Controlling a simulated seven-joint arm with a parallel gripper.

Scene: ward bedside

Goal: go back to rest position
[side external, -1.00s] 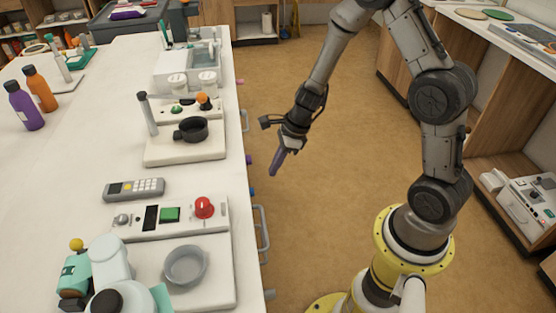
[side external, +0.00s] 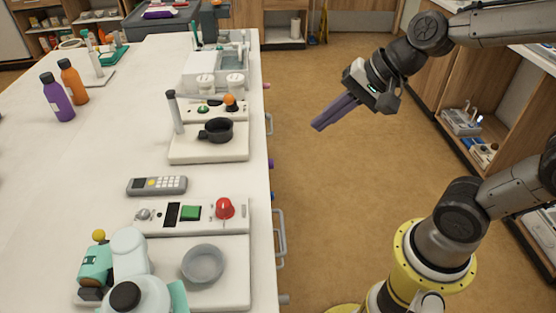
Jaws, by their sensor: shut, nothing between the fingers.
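My gripper (side external: 318,126) hangs in the air over the open floor, to the right of the long white counter (side external: 95,150). Its two purple fingers are together and point down and to the left. Nothing is held between them. The gripper touches nothing and is well apart from the counter edge. My arm reaches it from the right side of the view, and part of the arm runs out of frame.
The counter holds a black pan (side external: 218,130) on a white unit, a grey remote (side external: 157,186), a panel with a red knob (side external: 224,208), a grey bowl (side external: 203,262) and two bottles (side external: 57,98). Wooden shelves (side external: 468,85) stand at right. Floor (side external: 340,190) between is clear.

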